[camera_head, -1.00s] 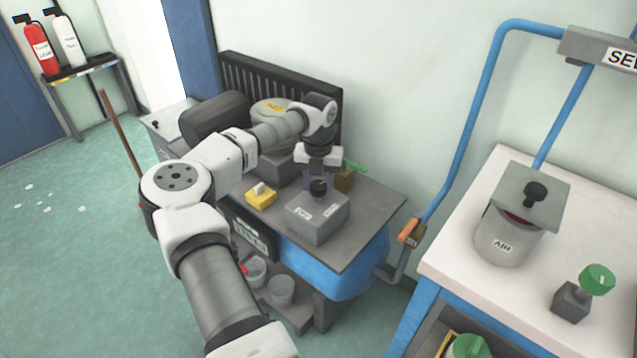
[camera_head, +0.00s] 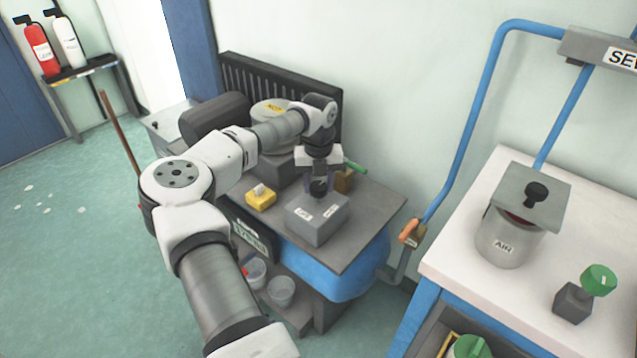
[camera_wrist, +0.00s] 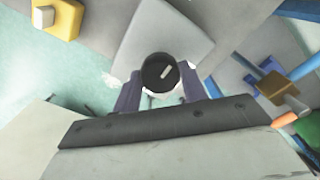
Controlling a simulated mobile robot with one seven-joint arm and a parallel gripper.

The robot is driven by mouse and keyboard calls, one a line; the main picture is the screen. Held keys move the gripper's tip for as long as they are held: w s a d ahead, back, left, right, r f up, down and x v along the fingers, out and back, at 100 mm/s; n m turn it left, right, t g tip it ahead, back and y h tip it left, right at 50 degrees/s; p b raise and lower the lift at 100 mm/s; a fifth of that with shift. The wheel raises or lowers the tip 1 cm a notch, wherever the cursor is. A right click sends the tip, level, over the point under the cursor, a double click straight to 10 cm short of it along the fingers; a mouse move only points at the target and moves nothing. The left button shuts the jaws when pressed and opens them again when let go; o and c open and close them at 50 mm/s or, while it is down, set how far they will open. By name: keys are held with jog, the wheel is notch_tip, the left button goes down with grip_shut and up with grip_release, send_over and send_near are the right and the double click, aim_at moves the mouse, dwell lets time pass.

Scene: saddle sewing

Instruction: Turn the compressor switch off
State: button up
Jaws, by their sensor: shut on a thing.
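The compressor switch is a grey box (camera_head: 318,222) with two white labels and a black round knob (camera_head: 318,189) on top. It stands on the dark grey bench top. My gripper (camera_head: 319,185) points down over the box, with its fingers on either side of the knob, shut on it. The wrist view shows the black knob (camera_wrist: 159,72) with a pale mark, between the two purplish fingers of my gripper (camera_wrist: 158,88). The grey box (camera_wrist: 162,35) lies beneath it. The label text is too small to read.
A yellow block (camera_head: 260,197) stands left of the switch box. A green-handled valve (camera_head: 356,167) is just behind it. A blue pipe (camera_head: 470,130) runs up the wall. A white table (camera_head: 465,250) with an AIR canister (camera_head: 505,240) is at right.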

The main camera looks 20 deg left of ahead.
aim_at(319, 186)
jog(key=o, duration=1)
jog(key=shift+r, duration=0.1)
notch_tip(319, 186, up, 14)
jog(key=shift+f+b, duration=0.15)
jog(key=shift+b, duration=0.5)
